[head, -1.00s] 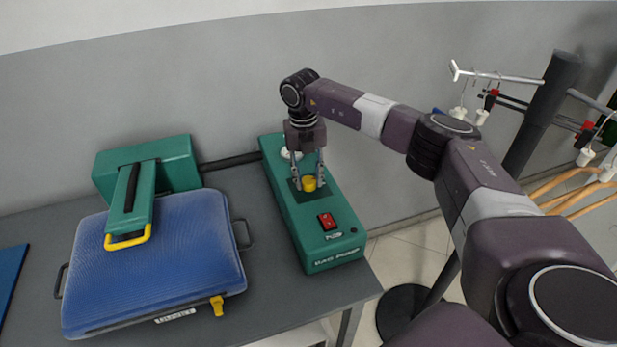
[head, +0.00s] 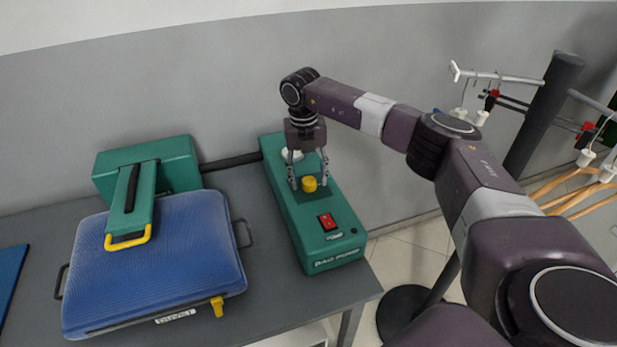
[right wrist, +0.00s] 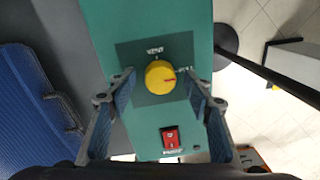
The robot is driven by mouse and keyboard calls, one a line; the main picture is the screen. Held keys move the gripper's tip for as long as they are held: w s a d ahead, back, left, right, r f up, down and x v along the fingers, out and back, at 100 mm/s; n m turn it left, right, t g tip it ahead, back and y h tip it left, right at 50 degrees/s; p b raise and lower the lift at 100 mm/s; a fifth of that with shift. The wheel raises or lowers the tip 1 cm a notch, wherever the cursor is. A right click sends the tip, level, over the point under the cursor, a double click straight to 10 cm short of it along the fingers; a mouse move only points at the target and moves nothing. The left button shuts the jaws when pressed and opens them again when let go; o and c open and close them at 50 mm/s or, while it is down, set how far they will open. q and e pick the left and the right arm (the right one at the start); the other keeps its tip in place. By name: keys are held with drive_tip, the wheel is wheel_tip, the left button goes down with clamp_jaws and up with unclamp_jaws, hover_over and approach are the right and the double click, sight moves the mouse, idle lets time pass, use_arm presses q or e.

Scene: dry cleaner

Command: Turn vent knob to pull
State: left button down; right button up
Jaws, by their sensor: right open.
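The yellow vent knob (head: 309,185) sits on top of the green bag pump (head: 335,246). My right gripper (head: 309,185) points down over the pump. Its fingers are open on either side of the knob, with a gap on both sides in the right wrist view (right wrist: 160,78). My left gripper is not in view.
A red switch (head: 327,221) is on the pump, in front of the knob. A blue padded bag (head: 175,270) with a green press-like part (head: 150,165) lies on the grey table (head: 290,299) to the left. A rack post with hangers (head: 548,105) stands at the right.

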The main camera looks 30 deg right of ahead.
sight(306, 181)
wheel_tip(306, 181, up, 12)
drive_tip(key=shift+w+a, duration=0.15)
drive_tip(key=shift+a, duration=0.15)
drive_tip(key=shift+f, duration=0.1)
idle(0.4)
